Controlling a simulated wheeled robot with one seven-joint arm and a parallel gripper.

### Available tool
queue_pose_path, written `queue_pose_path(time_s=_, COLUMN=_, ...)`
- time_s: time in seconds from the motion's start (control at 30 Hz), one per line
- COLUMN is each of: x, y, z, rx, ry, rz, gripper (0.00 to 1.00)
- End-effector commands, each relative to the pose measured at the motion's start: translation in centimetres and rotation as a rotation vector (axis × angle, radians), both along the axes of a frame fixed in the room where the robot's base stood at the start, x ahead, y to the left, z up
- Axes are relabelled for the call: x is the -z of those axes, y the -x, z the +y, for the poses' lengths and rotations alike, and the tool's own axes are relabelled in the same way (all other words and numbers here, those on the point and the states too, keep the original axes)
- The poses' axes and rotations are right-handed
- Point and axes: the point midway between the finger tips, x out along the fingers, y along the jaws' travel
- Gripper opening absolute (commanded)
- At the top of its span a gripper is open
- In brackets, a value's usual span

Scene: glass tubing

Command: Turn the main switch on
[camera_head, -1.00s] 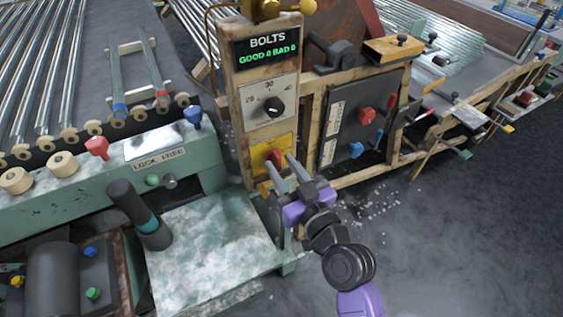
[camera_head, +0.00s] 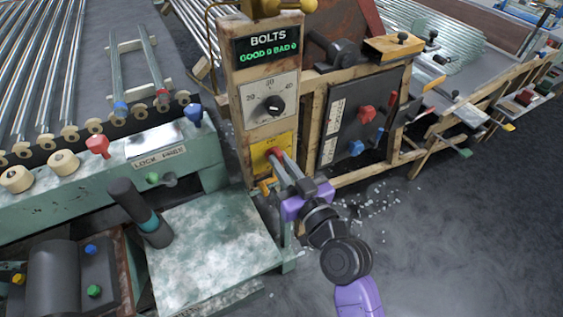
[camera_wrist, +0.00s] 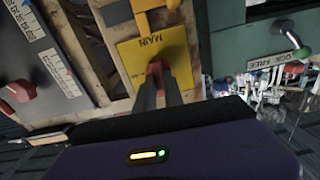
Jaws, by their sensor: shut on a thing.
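The main switch is a red handle (camera_wrist: 156,68) on a yellow plate (camera_wrist: 150,52) marked MAIN in the wrist view. The plate (camera_head: 284,145) also shows low on the wooden post in the head view. My gripper (camera_head: 276,158) reaches up to the plate from the lower right. Its two fingers are close together, shut on the red handle, with the fingertips covering part of it. In the wrist view the fingers (camera_wrist: 158,82) meet the handle from below. The handle's exact angle is partly hidden by the fingers.
Above the plate are a dial (camera_head: 270,105) and a green-lit BOLTS display (camera_head: 268,48). A dark panel (camera_head: 355,120) with red and blue knobs stands to the right. A pale green bench (camera_head: 215,240) is at the left. Open floor (camera_head: 450,230) lies to the right.

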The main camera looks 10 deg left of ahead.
Motion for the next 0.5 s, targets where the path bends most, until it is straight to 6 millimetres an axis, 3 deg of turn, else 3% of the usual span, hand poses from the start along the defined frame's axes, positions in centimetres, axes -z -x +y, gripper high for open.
queue_pose_path(time_s=0.5, x=0.09, y=-0.16, z=-0.29, rx=0.0, ry=-0.32, rz=0.217, gripper=0.0)
